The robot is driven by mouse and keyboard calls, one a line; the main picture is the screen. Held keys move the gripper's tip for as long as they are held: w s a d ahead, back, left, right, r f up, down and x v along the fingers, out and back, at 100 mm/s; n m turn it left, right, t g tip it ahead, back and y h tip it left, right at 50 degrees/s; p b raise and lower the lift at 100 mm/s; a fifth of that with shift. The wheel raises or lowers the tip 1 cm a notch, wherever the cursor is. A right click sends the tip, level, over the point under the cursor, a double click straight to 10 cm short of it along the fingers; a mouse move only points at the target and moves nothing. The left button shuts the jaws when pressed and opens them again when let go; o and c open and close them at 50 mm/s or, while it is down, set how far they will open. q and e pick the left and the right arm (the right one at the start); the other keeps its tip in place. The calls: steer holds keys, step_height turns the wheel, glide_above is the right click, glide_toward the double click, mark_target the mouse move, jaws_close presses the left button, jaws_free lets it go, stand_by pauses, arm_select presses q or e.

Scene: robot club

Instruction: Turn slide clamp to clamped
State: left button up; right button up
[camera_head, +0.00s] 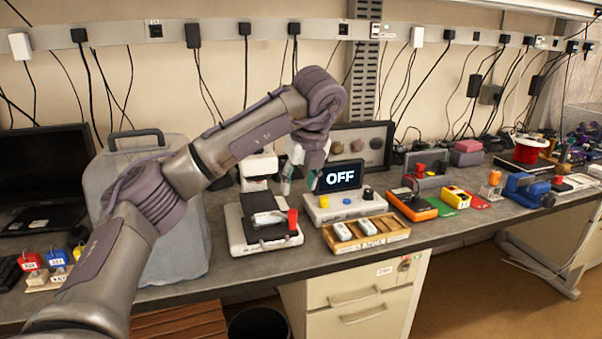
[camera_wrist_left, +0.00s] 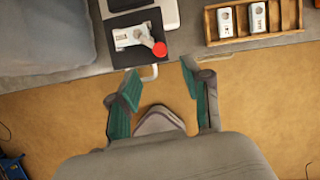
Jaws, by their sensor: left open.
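The slide clamp appears to be the small lever with a red knob (camera_head: 293,218) at the right front corner of a microscope's black stage (camera_head: 270,236). A pale slide (camera_head: 267,217) lies on the stage beside it. In the left wrist view the red knob (camera_wrist_left: 160,48) sits just beyond the fingertips, at the right end of the slide (camera_wrist_left: 132,36). My left gripper (camera_head: 299,181) is open and empty, and raised above the bench; its green-padded fingers (camera_wrist_left: 160,76) are apart and not touching the knob. My right gripper is in neither view.
Right of the microscope (camera_head: 258,168) stand a wooden tray (camera_head: 345,247) with white pieces and a box with an OFF display (camera_head: 340,177). The bench's front edge is close to the microscope.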

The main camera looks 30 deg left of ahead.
arm_select(q)
steer(key=shift+v, duration=1.4)
